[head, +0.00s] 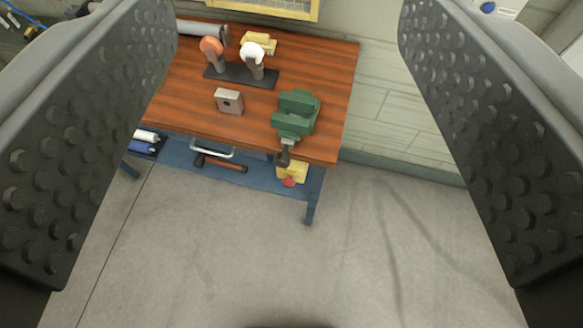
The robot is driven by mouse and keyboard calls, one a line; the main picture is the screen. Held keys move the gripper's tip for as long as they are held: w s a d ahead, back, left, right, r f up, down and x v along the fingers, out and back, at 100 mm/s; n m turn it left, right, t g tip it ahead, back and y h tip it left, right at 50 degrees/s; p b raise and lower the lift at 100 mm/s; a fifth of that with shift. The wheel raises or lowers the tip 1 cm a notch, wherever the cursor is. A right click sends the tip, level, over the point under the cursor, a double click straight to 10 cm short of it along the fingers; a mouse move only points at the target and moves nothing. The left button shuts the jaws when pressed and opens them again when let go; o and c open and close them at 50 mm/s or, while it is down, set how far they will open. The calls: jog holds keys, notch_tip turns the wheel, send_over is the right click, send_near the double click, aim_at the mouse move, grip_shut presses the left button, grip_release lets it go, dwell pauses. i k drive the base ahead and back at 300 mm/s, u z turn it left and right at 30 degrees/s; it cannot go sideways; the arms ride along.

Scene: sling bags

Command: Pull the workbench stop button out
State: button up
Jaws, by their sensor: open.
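The workbench (330,80) has a brown wooden top and stands in the upper middle of the head view. The stop button (289,182) is a small red knob on a yellow box (297,170) below the bench's front edge, near the right front leg. The dark end of the vise partly overlaps the box. The button is too small to tell whether it is pressed in or out. My gripper (285,160) is open and empty, with its two dark studded fingers wide apart at the left and right. The button lies well beyond the fingers, between them in the picture.
A green vise (296,115) sits above the box at the bench's front edge. A grey block (229,101) and a dark stand (240,76) with orange-headed and white-headed items are on top. A hammer (222,163) lies on the blue lower shelf. The grey floor (250,260) in front is clear.

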aim_at(288, 181)
jog(key=u, duration=1.65)
jog(key=k, duration=1.2)
jog(key=z, duration=1.5)
jog(key=i, duration=1)
